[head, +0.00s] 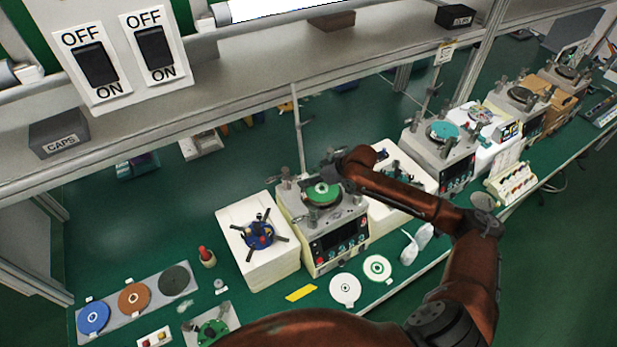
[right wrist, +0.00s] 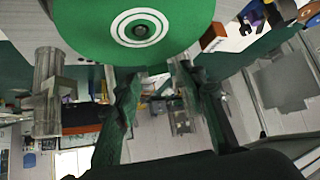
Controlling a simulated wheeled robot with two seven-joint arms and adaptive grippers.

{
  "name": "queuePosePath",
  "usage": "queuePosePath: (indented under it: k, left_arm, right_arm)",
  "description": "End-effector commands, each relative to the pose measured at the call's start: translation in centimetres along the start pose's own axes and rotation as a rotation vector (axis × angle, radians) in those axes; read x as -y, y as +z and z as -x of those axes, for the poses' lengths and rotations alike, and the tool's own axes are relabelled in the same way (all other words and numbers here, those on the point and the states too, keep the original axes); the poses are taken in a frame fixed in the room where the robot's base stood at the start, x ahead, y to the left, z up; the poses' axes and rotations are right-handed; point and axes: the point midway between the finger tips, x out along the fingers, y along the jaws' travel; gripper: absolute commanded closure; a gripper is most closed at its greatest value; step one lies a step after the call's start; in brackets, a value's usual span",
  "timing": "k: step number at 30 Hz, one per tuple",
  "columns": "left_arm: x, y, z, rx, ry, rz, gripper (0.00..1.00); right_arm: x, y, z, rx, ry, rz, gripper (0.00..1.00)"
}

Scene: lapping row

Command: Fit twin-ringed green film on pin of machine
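The green film (head: 322,191) with two white rings lies over the round plate of the near machine (head: 336,233). In the right wrist view the film (right wrist: 88,28) fills the upper part, with a dark round spot at the centre of its rings. I cannot tell whether the pin passes through that spot. My right gripper (head: 333,164) is at the far edge of the film. In the right wrist view its two fingertips (right wrist: 163,70) are apart at the film's edge, with a gap between them. My left gripper is not in view.
A white box with a blue spoked fixture (head: 258,232) stands left of the machine. Two white ringed discs (head: 345,289) (head: 377,268) and a yellow strip (head: 301,293) lie in front. A tray (head: 115,309) holds coloured discs. More machines (head: 441,150) line the bench to the right.

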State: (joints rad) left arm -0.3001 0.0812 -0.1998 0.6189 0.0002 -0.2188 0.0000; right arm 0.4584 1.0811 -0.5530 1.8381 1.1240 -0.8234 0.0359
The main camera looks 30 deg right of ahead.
Motion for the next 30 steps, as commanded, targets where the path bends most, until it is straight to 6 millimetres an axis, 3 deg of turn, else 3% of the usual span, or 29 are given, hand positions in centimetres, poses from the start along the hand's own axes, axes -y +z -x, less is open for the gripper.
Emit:
queuePosePath:
  k: [5,18,24,30]
  left_arm:
    - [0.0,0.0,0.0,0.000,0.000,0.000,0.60]
    - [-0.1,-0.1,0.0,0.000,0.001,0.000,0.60]
    - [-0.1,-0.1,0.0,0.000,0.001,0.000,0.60]
    - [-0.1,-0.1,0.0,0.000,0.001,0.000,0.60]
  right_arm:
    - [-0.1,0.0,1.8,0.000,0.003,0.001,0.61]
    - [-0.1,0.1,10.3,0.002,0.003,0.001,0.61]
    - [0.0,0.0,11.8,0.000,0.000,0.000,0.61]
    - [0.0,0.0,11.9,0.000,-0.001,0.000,0.61]
